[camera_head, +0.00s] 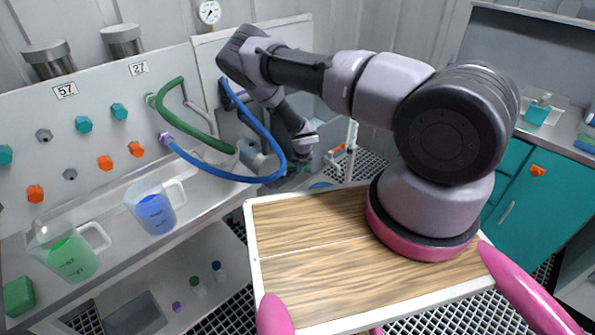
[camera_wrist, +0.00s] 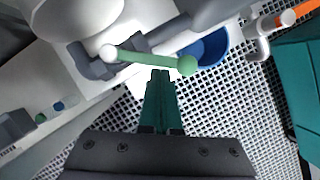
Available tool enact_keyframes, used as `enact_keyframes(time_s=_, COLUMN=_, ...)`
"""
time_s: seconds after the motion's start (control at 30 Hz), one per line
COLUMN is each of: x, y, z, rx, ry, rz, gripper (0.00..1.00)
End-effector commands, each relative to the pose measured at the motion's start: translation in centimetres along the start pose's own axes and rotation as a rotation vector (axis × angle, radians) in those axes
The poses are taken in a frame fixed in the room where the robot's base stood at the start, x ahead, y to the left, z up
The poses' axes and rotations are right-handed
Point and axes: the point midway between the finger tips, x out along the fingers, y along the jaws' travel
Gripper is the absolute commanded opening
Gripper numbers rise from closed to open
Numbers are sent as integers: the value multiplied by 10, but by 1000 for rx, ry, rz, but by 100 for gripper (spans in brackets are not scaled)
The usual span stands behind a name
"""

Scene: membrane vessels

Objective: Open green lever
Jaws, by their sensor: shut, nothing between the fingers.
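The green lever (camera_wrist: 145,59) is a pale green bar with a white knob at its left end and a darker green ball at its right end, seen in the wrist view. It is attached to grey pipework beneath a pale rounded vessel (camera_wrist: 75,12). My gripper (camera_wrist: 161,74) has dark green fingers that are shut and empty. Their tips lie right at the lever's middle to right part in the picture; I cannot tell whether they touch it. In the head view the lever is not clear behind my arm and the blue hose.
A blue bucket (camera_wrist: 208,48) stands behind the lever's right end. An orange-handled valve (camera_wrist: 287,18) is to the right, near a teal cabinet (camera_wrist: 300,90). A blue hose (camera_head: 230,176) and a green hose (camera_head: 190,134) loop beside my arm. Measuring jugs (camera_head: 156,207) stand on the left bench.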

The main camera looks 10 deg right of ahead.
Motion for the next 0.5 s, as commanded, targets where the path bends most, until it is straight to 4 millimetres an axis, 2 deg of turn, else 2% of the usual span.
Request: enact_keyframes(time_s=0.5, x=12, y=-7, z=30, rx=-407, ry=-3, rz=164, gripper=0)
